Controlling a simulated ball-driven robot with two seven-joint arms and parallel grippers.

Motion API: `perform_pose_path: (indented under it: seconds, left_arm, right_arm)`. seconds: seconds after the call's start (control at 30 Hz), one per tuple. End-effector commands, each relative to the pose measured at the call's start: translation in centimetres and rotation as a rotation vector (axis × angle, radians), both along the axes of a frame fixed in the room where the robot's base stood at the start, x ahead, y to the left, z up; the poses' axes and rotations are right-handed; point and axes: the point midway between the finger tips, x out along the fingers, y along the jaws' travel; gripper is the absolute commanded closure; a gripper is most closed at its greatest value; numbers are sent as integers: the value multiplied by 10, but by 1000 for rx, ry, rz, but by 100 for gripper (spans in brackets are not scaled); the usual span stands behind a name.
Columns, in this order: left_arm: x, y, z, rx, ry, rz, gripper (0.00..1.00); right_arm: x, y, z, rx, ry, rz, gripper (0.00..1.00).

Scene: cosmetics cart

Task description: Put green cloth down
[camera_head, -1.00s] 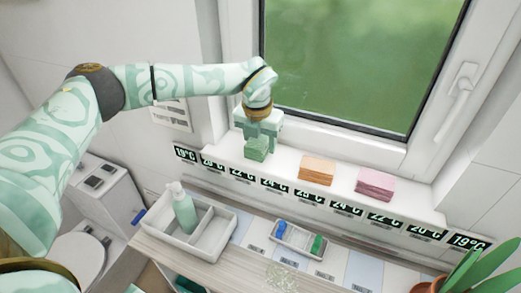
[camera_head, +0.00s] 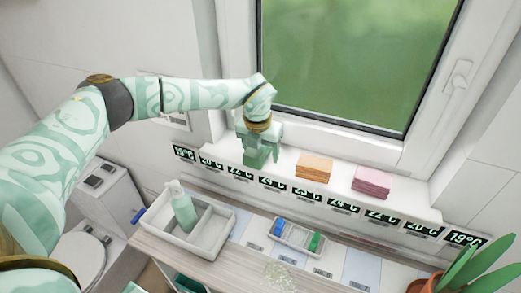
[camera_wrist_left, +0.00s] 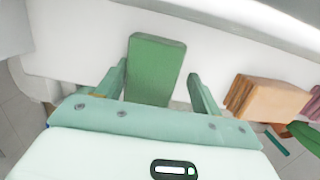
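The green cloth (camera_head: 257,160) is a folded block at the left end of the white window ledge (camera_head: 225,155). My left gripper (camera_head: 260,153) points down over it and partly hides it. In the left wrist view, the green cloth (camera_wrist_left: 154,70) lies between the two fingers of my left gripper (camera_wrist_left: 157,70). Narrow gaps show on both sides, so the fingers look open around it. Whether the cloth's underside rests on the ledge is hard to see. My right gripper is not in view.
An orange folded cloth (camera_head: 314,167) and a pink one (camera_head: 371,181) lie farther right on the ledge. Temperature displays line its front. Below stand a white tray (camera_head: 225,232) with a green pump bottle (camera_head: 184,212), a small tray (camera_head: 298,238) and a potted plant (camera_head: 470,270).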

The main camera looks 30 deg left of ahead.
Motion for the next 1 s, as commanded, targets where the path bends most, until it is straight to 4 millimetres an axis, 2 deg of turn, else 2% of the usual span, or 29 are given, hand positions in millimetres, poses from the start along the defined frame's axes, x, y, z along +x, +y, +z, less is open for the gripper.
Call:
perform_pose_path:
  seconds: [0.03,0.13,0.27,0.7,0.83,1.0]
  left_arm:
    - [-2,5,-6,8,9,7,28]
    - [-3,5,-6,9,11,9,28]
    - [-3,6,5,9,10,9,28]
    - [-15,2,101,5,1,6,28]
    - [-18,1,117,4,3,5,28]
    - [-19,1,123,4,4,5,28]
  right_arm:
    - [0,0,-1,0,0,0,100]
    - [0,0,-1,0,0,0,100]
    - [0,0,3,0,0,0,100]
    - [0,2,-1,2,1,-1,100]
    - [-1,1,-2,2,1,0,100]
    - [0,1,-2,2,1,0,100]
